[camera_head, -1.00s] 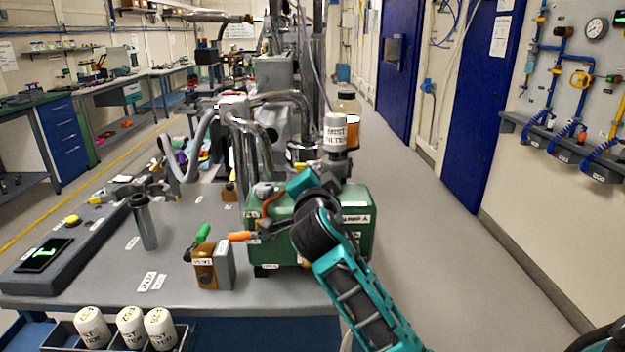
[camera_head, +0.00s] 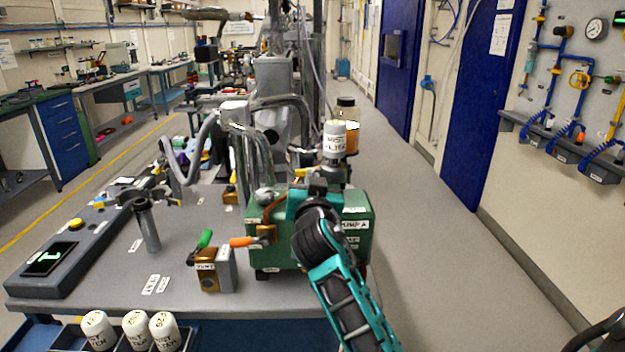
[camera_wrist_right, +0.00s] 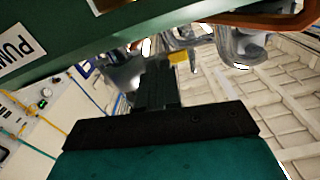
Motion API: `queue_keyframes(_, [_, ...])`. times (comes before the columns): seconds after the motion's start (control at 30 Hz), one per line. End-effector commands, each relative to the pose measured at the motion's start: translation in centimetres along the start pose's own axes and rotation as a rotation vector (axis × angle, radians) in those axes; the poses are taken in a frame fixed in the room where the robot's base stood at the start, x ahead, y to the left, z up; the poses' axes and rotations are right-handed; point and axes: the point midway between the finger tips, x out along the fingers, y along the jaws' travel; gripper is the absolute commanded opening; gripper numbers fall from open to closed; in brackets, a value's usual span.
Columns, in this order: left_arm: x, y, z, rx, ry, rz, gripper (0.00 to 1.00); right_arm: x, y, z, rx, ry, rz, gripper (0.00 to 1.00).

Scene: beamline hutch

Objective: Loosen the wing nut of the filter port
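The green pump (camera_head: 357,225) stands on the near bench, with a white canister labelled as a mist filter (camera_head: 335,140) upright above it. A small yellow part (camera_head: 300,173) beside the metal fitting under the canister may be the wing nut; a yellow part also shows in the right wrist view (camera_wrist_right: 180,57). My right gripper (camera_wrist_right: 158,80) reaches over the pump's near top. Its dark fingers look close together below metal parts in the wrist view, with the yellow part beside or behind them; contact and opening are unclear. My wrist hides part of the port in the head view. My left gripper is not in view.
An amber bottle (camera_head: 350,115) stands behind the canister. Orange-handled (camera_head: 242,241) and green-handled (camera_head: 205,238) valves sit at the pump's left. Bent metal hoses (camera_head: 240,150) rise behind them. Several spare white canisters (camera_head: 135,328) stand in the front tray. The right aisle is clear.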

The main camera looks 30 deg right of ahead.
Motion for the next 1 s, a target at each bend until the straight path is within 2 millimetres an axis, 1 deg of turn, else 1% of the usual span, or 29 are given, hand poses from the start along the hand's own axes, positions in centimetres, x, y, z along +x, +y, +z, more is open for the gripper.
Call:
queue_keyframes(0.23, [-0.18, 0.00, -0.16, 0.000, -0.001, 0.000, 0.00, 0.04, 0.05, -0.06, -0.050, 0.001, 0.001, 0.00])
queue_keyframes(0.63, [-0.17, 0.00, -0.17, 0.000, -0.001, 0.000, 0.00, 0.05, 0.06, -0.07, -0.055, 0.002, 0.001, 0.00])
queue_keyframes(0.7, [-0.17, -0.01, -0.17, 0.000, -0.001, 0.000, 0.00, 0.05, 0.05, -0.08, -0.055, 0.002, 0.001, 0.08])
queue_keyframes(0.9, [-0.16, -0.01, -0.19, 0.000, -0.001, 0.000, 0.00, 0.03, 0.03, -0.06, -0.055, 0.002, 0.000, 0.27])
queue_keyframes(0.93, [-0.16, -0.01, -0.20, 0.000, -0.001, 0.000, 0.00, 0.03, 0.03, -0.05, -0.055, 0.002, 0.000, 0.30])
queue_keyframes(1.0, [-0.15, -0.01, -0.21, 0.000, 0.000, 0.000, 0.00, 0.03, 0.03, -0.05, -0.055, 0.001, 0.000, 0.30])
